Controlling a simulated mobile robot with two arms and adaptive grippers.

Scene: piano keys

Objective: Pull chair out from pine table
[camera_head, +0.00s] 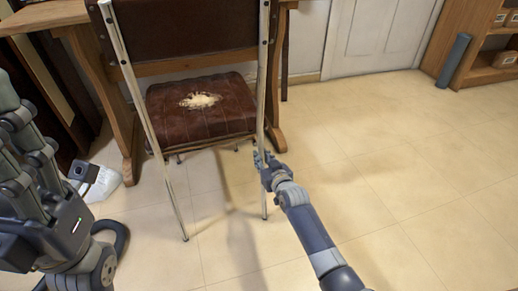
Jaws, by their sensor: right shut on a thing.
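The chair (201,107) has a dark brown padded seat with a worn pale patch, a brown backrest (180,32) and thin metal legs. It stands upright at the wooden table (50,14), its back toward me and its seat partly under the table. My right gripper (263,160) is shut on the chair's right metal upright, below seat height. My left arm fills the left edge of the view; its gripper's fingers cannot be made out clearly there, and it is apart from the chair.
Wooden table legs (110,100) stand left and right of the chair. A white shoe-like object (105,184) lies on the floor at left. A wooden shelf (490,62) with boxes and a grey-blue cylinder (453,60) stand at the far right. The tiled floor (400,170) at right is clear.

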